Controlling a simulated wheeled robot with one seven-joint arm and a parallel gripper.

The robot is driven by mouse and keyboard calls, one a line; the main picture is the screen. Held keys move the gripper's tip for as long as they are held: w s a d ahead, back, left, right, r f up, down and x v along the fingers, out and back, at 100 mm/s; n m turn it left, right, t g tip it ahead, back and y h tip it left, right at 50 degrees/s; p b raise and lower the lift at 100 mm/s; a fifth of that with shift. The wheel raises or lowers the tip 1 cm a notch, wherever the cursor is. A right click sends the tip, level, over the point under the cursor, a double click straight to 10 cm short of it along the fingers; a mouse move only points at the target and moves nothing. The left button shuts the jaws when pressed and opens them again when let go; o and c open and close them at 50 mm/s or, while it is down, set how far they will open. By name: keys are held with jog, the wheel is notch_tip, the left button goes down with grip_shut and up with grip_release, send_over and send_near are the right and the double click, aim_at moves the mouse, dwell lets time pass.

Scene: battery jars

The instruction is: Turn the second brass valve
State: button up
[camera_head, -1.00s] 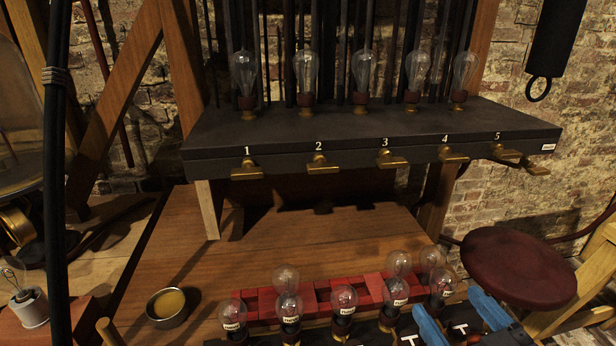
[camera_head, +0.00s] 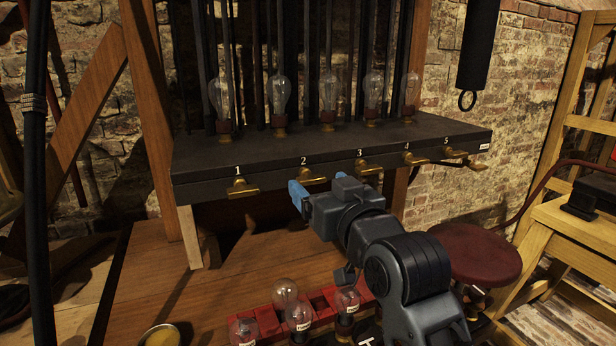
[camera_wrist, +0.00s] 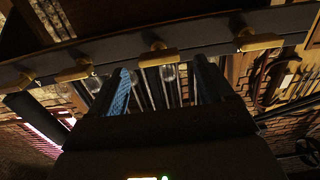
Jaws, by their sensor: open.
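The second brass valve (camera_head: 314,179) sits on the front face of the dark shelf under the painted number 2, its handle lying roughly sideways. My gripper (camera_head: 306,192) is close in front of it and a little below, with blue pads showing on the fingers. In the wrist view, which looks upside down, my open fingers (camera_wrist: 163,82) point toward a brass valve (camera_wrist: 158,55) that lines up with the gap between them. It appears to be the second. The gap looks empty, and I cannot tell whether a finger touches the handle.
Valve 1 (camera_head: 241,188) and valve 3 (camera_head: 368,168) flank it, with more valves to the right. Glass bulbs stand on the shelf (camera_head: 190,153). Below are a red rack (camera_head: 268,322) with bulbs and a round stool (camera_head: 478,254).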

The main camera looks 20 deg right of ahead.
aim_at(314, 180)
jog(key=shift+w+p, duration=0.3)
jog(key=shift+w, duration=2.1)
jog(key=c, duration=1)
